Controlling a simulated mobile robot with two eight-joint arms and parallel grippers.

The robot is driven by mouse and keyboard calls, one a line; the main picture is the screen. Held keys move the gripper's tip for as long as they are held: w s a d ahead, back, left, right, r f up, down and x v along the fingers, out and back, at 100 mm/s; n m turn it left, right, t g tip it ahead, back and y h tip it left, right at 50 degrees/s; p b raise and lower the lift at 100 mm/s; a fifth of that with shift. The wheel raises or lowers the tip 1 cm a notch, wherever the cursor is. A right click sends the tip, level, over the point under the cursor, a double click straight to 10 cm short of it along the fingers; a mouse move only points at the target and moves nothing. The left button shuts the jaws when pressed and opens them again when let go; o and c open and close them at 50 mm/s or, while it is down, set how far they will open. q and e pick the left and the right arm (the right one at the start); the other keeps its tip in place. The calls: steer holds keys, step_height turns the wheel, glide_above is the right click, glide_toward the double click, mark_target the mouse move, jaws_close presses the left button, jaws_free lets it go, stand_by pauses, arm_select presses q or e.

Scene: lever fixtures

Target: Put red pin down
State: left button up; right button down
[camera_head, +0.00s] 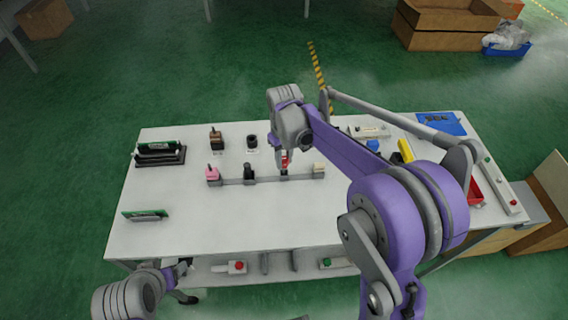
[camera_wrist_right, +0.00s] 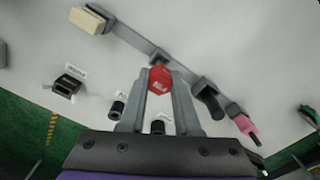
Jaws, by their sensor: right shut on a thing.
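The red pin (camera_head: 285,156) is between the fingers of my right gripper (camera_head: 283,161), over the grey rail on the white table. Its red head also shows in the right wrist view (camera_wrist_right: 161,79), with both fingers shut on it. The rail (camera_head: 266,179) carries a pink piece (camera_head: 212,174) and a black piece (camera_head: 249,172) to the left, and a cream block (camera_head: 319,168) at the right end. A dark part (camera_head: 284,172) shows just under the red pin; I cannot tell whether they touch. My left gripper (camera_head: 185,281) is low at the table's front left, partly dark and unclear.
Behind the rail stand a brown piece (camera_head: 217,140) and a black cylinder (camera_head: 252,141). Green boards in black holders (camera_head: 160,154) are at the left. A yellow block (camera_head: 405,150) and a red tray (camera_head: 474,190) are at the right. The table's front middle is clear.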

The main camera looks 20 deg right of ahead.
steer(key=shift+f, duration=1.2)
steer(key=shift+f, duration=0.2)
steer(key=c, duration=0.6)
jaws_free()
steer(key=shift+r, duration=0.1)
